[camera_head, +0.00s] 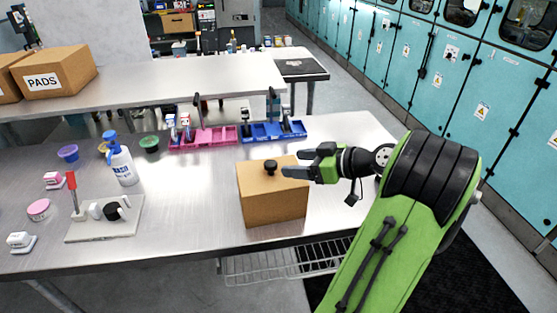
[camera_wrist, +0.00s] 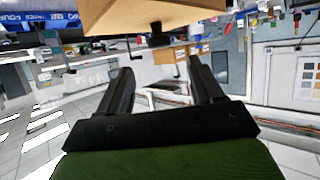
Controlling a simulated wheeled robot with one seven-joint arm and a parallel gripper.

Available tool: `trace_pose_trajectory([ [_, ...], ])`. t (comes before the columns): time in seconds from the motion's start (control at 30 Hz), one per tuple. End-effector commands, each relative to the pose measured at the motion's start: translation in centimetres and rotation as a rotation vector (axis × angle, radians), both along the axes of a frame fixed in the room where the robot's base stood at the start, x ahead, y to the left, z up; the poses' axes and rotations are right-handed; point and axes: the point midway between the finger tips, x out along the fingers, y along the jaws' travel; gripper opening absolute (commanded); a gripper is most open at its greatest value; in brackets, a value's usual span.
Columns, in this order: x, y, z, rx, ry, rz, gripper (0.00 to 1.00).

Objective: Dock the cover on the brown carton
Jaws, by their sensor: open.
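The brown carton (camera_head: 272,200) stands upright on the steel bench near its front edge. Its cover (camera_head: 255,172) shows as the flat brown top with a black knob (camera_head: 270,166). It appears to lie flat on the carton, but I cannot make out a seam. My gripper (camera_head: 295,164) is open and empty, just right of the knob, with its fingers pointing left. In the wrist view the scene looks inverted: the carton (camera_wrist: 150,12) is at the top, its knob (camera_wrist: 156,34) hangs below it, beyond the open fingers (camera_wrist: 160,68).
Pink bins (camera_head: 204,138) and blue bins (camera_head: 272,132) stand behind the carton. A white spray bottle (camera_head: 122,165), small pots and a white board (camera_head: 105,220) with a red-handled fixture are at left. The bench right of the carton is clear beneath my arm.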

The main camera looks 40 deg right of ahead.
Motion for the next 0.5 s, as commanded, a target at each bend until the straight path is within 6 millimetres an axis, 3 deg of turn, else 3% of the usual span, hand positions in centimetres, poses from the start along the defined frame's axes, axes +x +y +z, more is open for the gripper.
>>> trace_pose_trajectory([
  [0.2, -2.7, -0.7, 1.2, 0.001, 0.0, 0.0, 0.66],
  [0.37, -2.6, -0.3, 1.3, 0.001, 0.01, 0.007, 0.66],
  [0.47, -0.6, 2.4, 1.3, 0.002, 0.091, 0.044, 0.66],
  [0.5, 0.5, 4.4, 1.2, 0.002, 0.149, 0.064, 0.66],
])
